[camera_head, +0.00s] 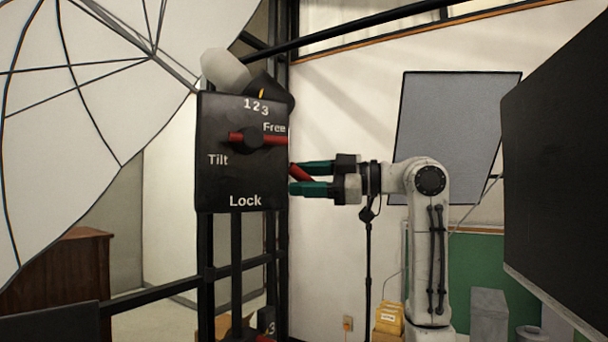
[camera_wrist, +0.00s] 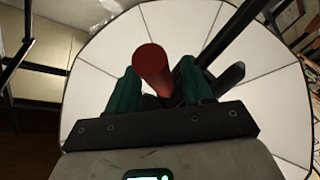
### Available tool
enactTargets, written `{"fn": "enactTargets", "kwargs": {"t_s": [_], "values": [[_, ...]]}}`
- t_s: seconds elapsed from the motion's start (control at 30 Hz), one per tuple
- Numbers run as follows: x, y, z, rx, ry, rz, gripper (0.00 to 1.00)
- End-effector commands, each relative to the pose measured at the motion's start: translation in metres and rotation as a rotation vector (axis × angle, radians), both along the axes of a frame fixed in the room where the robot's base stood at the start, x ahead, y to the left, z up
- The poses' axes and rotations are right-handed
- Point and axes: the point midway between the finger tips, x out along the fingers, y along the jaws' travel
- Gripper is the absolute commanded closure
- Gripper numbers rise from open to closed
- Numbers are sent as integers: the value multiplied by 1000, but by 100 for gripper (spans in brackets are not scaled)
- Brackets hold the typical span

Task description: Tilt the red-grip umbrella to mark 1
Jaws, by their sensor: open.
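The white umbrella (camera_head: 70,130) fills the left of the head view and lies behind the jaws in the wrist view (camera_wrist: 118,35). A black panel (camera_head: 222,185) beside it reads Tilt, Free, Lock and 1 2 3. A red lever (camera_head: 272,140) on the panel points right, at Free. A small yellow pointer (camera_head: 262,93) stands above the numbers, nearest the 2. My gripper (camera_head: 300,178) is open at the panel's right edge. A red grip (camera_wrist: 152,68) stands between its teal fingers in the wrist view; whether they touch it cannot be told.
A black frame (camera_head: 206,270) carries the panel. A thin stand (camera_head: 368,260) rises behind my gripper. A grey panel (camera_head: 450,130) and a large dark panel (camera_head: 565,170) stand at the right. Yellow boxes (camera_head: 389,318) sit low. A brown cabinet (camera_head: 75,270) stands at the left.

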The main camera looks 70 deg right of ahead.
Motion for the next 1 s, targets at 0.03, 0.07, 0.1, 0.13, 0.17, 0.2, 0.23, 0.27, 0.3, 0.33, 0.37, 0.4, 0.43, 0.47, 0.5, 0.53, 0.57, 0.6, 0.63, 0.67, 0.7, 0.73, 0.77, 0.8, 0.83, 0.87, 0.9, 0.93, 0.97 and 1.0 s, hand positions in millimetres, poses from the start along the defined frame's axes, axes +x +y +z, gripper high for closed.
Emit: {"fn": "enactTargets", "kwargs": {"t_s": [0.03,0.07,0.1,0.13,0.17,0.2,0.23,0.27,0.3,0.33,0.37,0.4,0.43,0.47,0.5,0.53,0.57,0.6,0.63,0.67,0.7,0.73,0.77,0.8,0.83,0.87,0.9,0.93,0.97,1.0], "values": [[3,1,0,0,1,1,49],[4,1,0,0,1,1,49],[5,1,0,0,0,0,49],[5,1,0,0,0,0,49],[5,1,0,0,0,0,49],[5,1,0,0,0,0,49],[5,1,0,0,0,0,49],[5,1,0,0,0,0,49],[5,1,0,0,0,0,49],[5,1,0,0,0,0,49],[5,1,0,0,0,0,50],[5,1,0,0,0,0,54],[5,1,0,0,0,0,57],[5,1,0,0,0,0,60],[5,1,0,0,0,0,64],[5,1,0,0,0,0,67],[5,1,0,0,0,0,70],[5,1,0,0,0,0,73],[5,1,0,0,0,0,76],[5,1,0,0,0,0,79],[5,1,0,0,0,0,83],[5,1,0,0,0,0,86],[5,1,0,0,0,0,89],[5,1,0,0,0,0,93],[5,1,0,0,0,0,95],[5,1,0,0,0,0,98],[5,1,0,0,0,0,100],[5,1,0,0,0,0,100],[5,1,0,0,0,0,100],[5,1,0,0,0,0,100]]}}
